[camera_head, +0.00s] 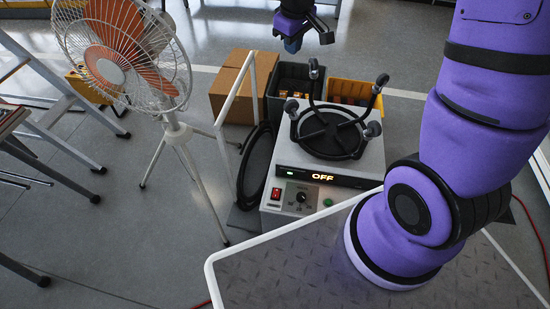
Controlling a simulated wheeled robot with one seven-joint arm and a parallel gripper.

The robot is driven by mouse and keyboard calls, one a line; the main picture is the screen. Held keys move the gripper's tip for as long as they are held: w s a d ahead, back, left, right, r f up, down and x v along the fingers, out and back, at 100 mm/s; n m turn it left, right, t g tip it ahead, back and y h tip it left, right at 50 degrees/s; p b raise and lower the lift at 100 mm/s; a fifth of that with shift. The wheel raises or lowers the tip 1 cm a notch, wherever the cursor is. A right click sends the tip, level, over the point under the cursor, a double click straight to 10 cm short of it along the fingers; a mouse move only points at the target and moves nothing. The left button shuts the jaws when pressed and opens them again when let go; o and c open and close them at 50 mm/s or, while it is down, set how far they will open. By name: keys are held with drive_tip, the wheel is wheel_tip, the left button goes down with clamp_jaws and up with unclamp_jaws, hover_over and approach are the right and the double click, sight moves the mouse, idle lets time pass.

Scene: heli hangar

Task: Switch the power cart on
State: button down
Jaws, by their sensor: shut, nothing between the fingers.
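The power cart (272,221) is a light grey box left of my arm's base. Its sloped front panel has a black display (323,177) reading OFF in orange, with a small green light at its left. Below the display are a red rocker switch (276,192), a black rotary knob (301,197) with markings around it, and a green round button or lamp (327,202). My gripper (293,44) hangs at the top of the view, beyond the cart and well away from the panel, shut and empty.
A white standing fan (120,60) and a white rail (235,90) stand left of the cart. A black cable coil (254,165) hangs at its left side. Boxes (243,88) and bins (354,91) stand behind. My base plate lies in front; a stepladder (50,110) is far left.

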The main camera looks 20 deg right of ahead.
drive_tip(key=w+a+f+n+g, duration=0.15)
drive_tip(key=w+f, duration=0.25)
drive_tip(key=f, duration=0.7)
drive_tip(key=n+g+y, duration=0.2)
drive_tip(key=n, duration=0.3)
hover_over(275, 197)
drive_tip(key=w+d, duration=0.1)
drive_tip(key=w, duration=0.1)
wheel_tip(275, 197, down, 39)
drive_tip(key=shift+d+r, duration=0.2)
drive_tip(key=shift+f+m, duration=0.1)
drive_tip(key=shift+m, duration=0.15)
drive_tip(key=f, duration=0.4)
drive_tip(key=s+f, duration=0.1)
drive_tip(key=f, duration=0.4)
drive_tip(key=a+f, duration=0.1)
drive_tip(key=f, duration=0.3)
drive_tip(key=shift+s+f, duration=0.2)
drive_tip(key=shift+f, duration=0.05)
drive_tip(key=shift+s+a+f, duration=0.1)
drive_tip(key=shift+f, duration=0.05)
